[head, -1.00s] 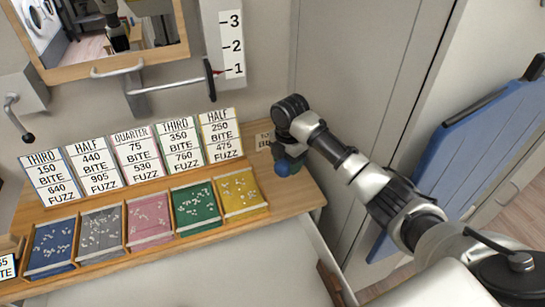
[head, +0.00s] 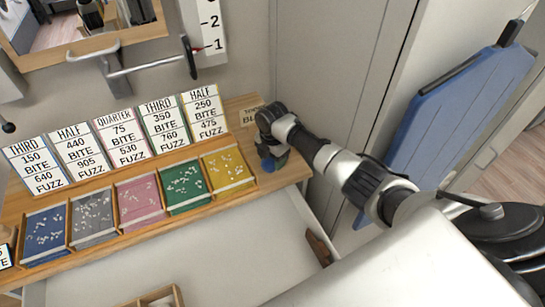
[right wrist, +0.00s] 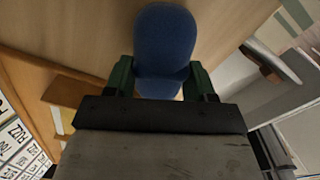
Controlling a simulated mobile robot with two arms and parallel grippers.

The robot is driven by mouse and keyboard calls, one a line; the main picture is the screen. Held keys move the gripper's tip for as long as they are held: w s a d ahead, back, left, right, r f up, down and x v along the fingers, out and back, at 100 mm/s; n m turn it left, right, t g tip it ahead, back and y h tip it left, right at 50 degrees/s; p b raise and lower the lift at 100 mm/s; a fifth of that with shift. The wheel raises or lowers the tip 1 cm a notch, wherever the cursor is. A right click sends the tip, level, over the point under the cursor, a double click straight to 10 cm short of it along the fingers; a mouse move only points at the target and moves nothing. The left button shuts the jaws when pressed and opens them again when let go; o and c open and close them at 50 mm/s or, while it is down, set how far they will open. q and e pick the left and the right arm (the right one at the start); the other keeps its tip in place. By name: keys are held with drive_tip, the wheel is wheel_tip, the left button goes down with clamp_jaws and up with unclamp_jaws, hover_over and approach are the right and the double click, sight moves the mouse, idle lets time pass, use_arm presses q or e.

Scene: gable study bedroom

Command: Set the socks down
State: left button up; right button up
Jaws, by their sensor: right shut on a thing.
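The socks are a rounded blue bundle (right wrist: 163,45). My right gripper (right wrist: 160,85) is shut on them, with a dark green finger on each side. In the head view, the right gripper (head: 272,157) is over the right end of the wooden counter (head: 288,178), just right of the yellow tray. Only a small blue part of the socks (head: 268,164) shows there below the gripper. I cannot tell whether the socks touch the wood. My left gripper is not in view.
Blue, grey, pink, green and yellow (head: 228,170) trays line the counter, with number cards (head: 205,115) behind them. A small sign (head: 250,115) stands behind the gripper. A blue ironing board (head: 455,115) is at right. Bare wood shows at the counter's right end.

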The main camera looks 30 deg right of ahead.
drive_tip(key=shift+f, duration=0.15)
drive_tip(key=o, duration=0.9)
wheel_tip(320, 180, up, 12)
drive_tip(key=shift+r+b, duration=0.2)
drive_tip(key=shift+b, duration=0.35)
